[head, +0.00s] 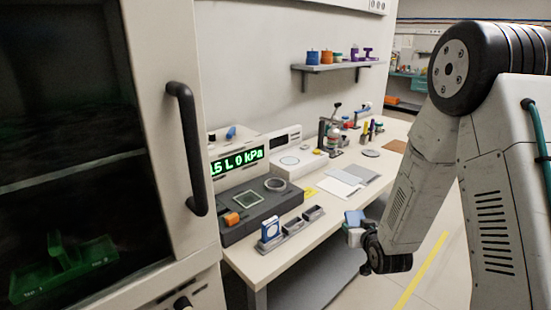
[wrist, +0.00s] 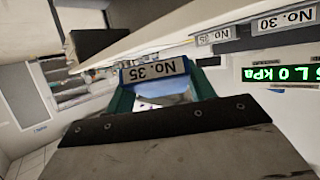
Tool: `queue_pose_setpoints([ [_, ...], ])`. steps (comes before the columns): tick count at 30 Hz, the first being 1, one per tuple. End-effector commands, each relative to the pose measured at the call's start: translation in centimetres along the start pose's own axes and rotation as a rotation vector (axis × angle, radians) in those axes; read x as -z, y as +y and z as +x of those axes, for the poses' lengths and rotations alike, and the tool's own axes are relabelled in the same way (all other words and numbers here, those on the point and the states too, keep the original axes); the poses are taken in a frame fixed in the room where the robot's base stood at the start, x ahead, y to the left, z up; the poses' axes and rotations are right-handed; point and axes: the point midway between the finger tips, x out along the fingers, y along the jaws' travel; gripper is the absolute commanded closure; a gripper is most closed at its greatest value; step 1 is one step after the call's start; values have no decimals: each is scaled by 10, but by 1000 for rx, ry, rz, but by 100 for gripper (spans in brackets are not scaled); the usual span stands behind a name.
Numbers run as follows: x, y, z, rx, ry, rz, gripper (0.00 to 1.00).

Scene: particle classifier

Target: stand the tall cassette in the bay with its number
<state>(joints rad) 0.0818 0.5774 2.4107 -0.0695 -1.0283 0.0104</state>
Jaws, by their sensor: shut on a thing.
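My gripper (head: 362,238) is shut on a cassette (head: 354,218), pale with a blue upper part, held beyond the bench's front edge. In the wrist view the held cassette's label (wrist: 155,71) reads No. 35, upside down, between the gripper's fingers (wrist: 160,92). A grey rack (head: 292,228) with several bays sits along the bench's front edge, left of my gripper and apart from it. A blue and white cassette (head: 270,229) stands at its left end. In the wrist view, bay plates read No. 35 (wrist: 214,36) and No. 30 (wrist: 272,22).
A dark instrument (head: 262,200) with a green display (head: 236,160) stands behind the rack. A cabinet (head: 160,130) with a black handle fills the left; a green holder (head: 65,270) is inside it. Flat sheets (head: 340,185) lie on the bench (head: 320,237). The floor beside the bench is clear.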

Motion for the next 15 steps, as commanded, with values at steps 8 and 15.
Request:
queue_pose_setpoints([
  [8, 9, -20, -19, 249, 22, -126, 73],
  [15, -1, -59, -49, 520, 12, -234, 73],
])
